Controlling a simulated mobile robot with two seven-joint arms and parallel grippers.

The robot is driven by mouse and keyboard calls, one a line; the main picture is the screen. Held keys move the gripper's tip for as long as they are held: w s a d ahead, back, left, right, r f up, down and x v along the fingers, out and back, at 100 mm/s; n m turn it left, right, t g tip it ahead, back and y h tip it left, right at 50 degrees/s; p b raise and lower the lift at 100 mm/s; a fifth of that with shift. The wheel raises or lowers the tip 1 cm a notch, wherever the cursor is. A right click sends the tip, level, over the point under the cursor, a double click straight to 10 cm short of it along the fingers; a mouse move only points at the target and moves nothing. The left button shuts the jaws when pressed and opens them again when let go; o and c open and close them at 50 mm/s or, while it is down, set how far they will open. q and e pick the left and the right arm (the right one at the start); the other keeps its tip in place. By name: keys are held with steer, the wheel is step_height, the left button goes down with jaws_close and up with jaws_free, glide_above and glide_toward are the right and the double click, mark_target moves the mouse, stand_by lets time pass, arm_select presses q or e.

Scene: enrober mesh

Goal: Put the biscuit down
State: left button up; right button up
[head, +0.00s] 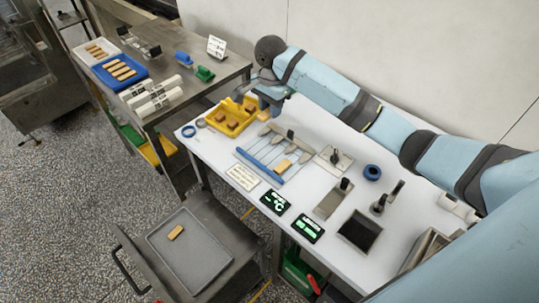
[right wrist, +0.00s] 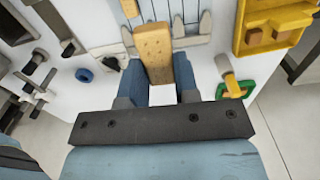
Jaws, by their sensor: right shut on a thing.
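My right gripper (head: 265,106) is over the white table, beside the yellow tray (head: 222,124). In the right wrist view its blue fingers (right wrist: 157,80) are shut on a tan biscuit (right wrist: 153,45), which sticks out beyond the fingertips. The held biscuit also shows small in the head view (head: 264,115). The wire mesh frame (head: 250,157), with pale pointed pieces along one side, lies just in front of the gripper. Another biscuit (head: 284,165) rests on it at the right. I cannot tell whether the held biscuit touches anything. My left gripper is out of view.
The yellow tray holds brown blocks. A grey tray (head: 210,262) with one biscuit (head: 176,232) stands lower left. A blue tray (head: 104,77) of several biscuits is on the steel table. Dark displays (head: 275,202), a blue ring (head: 372,172) and metal tools stand around the white table.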

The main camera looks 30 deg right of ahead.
mark_target(271, 156)
step_height(271, 156, down, 18)
steer(key=shift+f+p, duration=0.25)
steer(key=shift+p, duration=0.25)
steer(key=o, duration=0.3)
steer(key=shift+f, duration=0.1)
steer(key=o, duration=0.4)
steer(key=shift+d, duration=0.1)
steer(key=shift+o, duration=0.2)
step_height(271, 156, up, 12)
steer(key=b, duration=0.1)
steer(key=shift+s, duration=0.1)
